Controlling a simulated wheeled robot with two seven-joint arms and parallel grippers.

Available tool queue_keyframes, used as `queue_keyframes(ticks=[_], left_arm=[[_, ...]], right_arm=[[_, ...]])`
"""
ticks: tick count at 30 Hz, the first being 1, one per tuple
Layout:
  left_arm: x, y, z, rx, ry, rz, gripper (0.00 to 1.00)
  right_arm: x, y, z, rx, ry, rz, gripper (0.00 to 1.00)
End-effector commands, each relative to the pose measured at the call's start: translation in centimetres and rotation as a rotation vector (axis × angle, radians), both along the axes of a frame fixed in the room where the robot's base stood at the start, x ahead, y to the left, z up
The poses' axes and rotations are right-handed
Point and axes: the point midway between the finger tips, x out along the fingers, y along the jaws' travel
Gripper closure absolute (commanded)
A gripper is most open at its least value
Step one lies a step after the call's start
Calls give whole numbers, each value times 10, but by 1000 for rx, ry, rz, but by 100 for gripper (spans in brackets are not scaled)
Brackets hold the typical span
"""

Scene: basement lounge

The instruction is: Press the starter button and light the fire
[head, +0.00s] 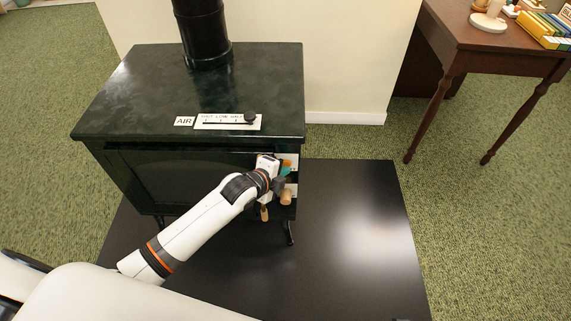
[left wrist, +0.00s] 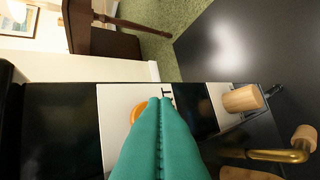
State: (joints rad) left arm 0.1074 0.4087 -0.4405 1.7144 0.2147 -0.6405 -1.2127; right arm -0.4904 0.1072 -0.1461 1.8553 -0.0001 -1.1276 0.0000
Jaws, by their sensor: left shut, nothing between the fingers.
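The dark green stove (head: 190,95) stands on a black floor plate, and its front right edge carries a pale panel with an orange button (head: 287,162). In the left wrist view the orange button (left wrist: 136,113) shows beside my fingertips, partly hidden behind them. My left gripper (head: 284,171) is shut and empty, its teal fingers pointing at the panel. The wrist view shows the closed fingers (left wrist: 160,101) over the pale plate; I cannot tell whether they touch the button. No flame is visible; the dark stove front is partly covered by my arm. My right gripper is out of view.
A wooden knob (left wrist: 243,98) and a brass handle with a wooden grip (left wrist: 280,155) are close to the fingers. An air slider (head: 228,121) lies on the stove top. A black flue rises behind. A wooden table (head: 490,45) stands at right. The floor plate's right side is clear.

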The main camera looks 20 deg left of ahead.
Motion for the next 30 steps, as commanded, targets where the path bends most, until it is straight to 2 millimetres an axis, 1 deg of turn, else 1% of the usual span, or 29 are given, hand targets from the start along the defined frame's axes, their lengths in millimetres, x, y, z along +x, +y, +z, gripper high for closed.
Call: queue_keyframes(ticks=[13, 30], left_arm=[[3, 1, 0, 1, 1, -1, 100], [9, 3, 1, 1, -1, 0, 100]], right_arm=[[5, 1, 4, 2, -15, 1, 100], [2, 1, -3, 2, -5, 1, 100]])
